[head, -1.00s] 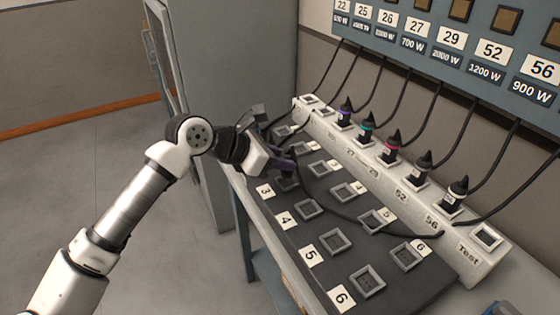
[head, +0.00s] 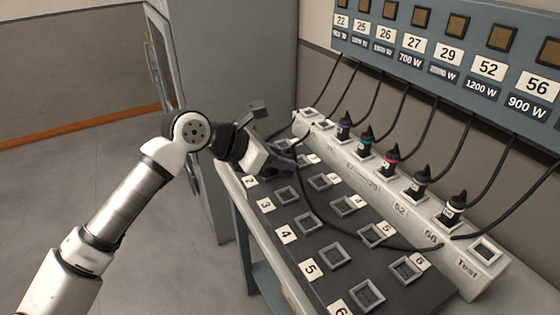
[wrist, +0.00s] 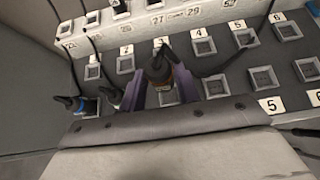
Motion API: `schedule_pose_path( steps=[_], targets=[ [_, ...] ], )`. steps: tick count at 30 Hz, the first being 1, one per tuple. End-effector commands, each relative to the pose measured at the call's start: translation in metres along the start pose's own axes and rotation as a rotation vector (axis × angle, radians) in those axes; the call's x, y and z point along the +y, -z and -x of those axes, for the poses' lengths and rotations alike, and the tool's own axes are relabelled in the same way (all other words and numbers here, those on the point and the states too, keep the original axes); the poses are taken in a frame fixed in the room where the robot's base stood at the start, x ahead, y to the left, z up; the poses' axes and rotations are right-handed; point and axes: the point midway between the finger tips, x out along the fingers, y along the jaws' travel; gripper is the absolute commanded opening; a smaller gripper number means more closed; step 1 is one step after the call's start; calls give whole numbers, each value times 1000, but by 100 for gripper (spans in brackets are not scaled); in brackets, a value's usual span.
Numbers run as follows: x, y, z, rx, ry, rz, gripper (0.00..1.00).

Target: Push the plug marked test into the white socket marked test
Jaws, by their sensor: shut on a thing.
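My gripper (wrist: 162,88) is shut on a black plug (wrist: 158,68) with a pale yellowish band, held between its purple fingers in the wrist view. I cannot read the plug's marking. In the head view my gripper (head: 282,163) is over the far left part of the dark socket panel, and it mostly hides the plug. A black cable (head: 345,232) runs from there across the panel towards the right end of the white strip. The white socket marked Test (head: 486,251) is at the strip's near right end, empty and well apart from my gripper.
The white strip (head: 418,222) carries several upright plugs with coloured bands, cabled to the wall board (head: 450,45). The dark panel (head: 305,243) has several empty grey sockets. Two other plugs (wrist: 65,103) (wrist: 112,97) show left of my gripper in the wrist view.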

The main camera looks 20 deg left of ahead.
Motion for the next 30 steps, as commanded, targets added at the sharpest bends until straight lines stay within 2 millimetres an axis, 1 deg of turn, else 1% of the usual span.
schedule_pose_path(
  steps=[3, 21, 30],
  targets=[
    [0, -10, 6, 0, 0, -1, 5],
    [0, -48, 33, 1, -1, -1, 5],
    [0, -52, 35, 0, 0, 0, 5]
  ],
)
